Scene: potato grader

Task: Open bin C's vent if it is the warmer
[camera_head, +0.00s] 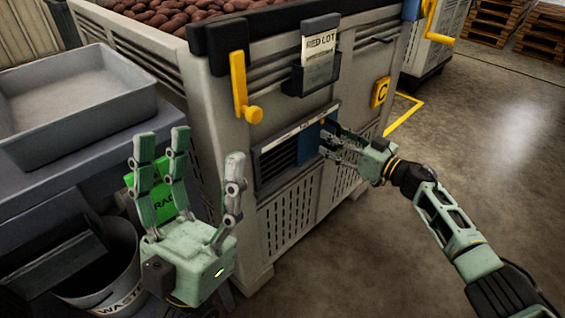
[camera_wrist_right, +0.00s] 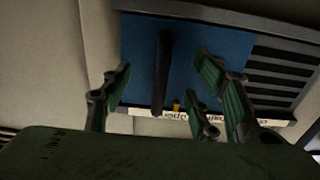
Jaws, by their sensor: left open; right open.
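Bin C (camera_head: 290,205) is a large grey slatted crate of red potatoes with a yellow C tag (camera_head: 380,92). Its vent (camera_head: 279,158) is a framed panel low on the front, with dark slats on the left and a blue plate (camera_head: 309,143) on the right. In the right wrist view the blue plate (camera_wrist_right: 215,38) carries a dark upright bar (camera_wrist_right: 162,75). My right gripper (camera_head: 335,146) is open at the plate, its fingers on either side of the bar. Whether they touch it I cannot tell. My left gripper (camera_head: 195,165) is open and empty, fingers up, left of the vent. No temperature reading is legible.
A yellow handle (camera_head: 240,88) and a RED LOT card (camera_head: 319,55) are on the bin's front. A grey tray (camera_head: 75,100) on a bench and a waste bucket (camera_head: 110,275) stand at left. Another bin with a yellow crank (camera_head: 430,25) is behind.

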